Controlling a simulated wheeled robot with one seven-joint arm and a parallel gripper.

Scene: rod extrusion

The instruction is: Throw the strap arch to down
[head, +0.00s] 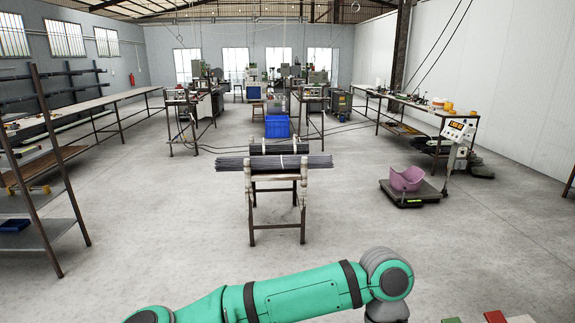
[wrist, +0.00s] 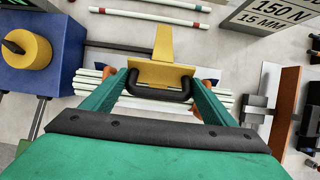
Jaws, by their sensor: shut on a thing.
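The strap arch appears in the wrist view as a yellow strap (wrist: 163,44) running down to a wider yellow plate with a black arched handle (wrist: 160,93). My gripper (wrist: 160,85) has its green fingers on either side of this handle and is shut on it. A bundle of pale rods (wrist: 215,97) lies across the view behind the handle and fingers. The fingers hide part of the rods, and the exact contact at the fingertips is hard to see. The head view shows my green arm, but neither gripper nor strap arch.
In the wrist view a blue block with a yellow knob (wrist: 35,55) is at left, and a brown upright plate (wrist: 285,105) at right. A grey "150 N 15 MM" sign (wrist: 285,15) is at top right. In the head view a rod-laden trestle (head: 275,187) stands ahead on open floor.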

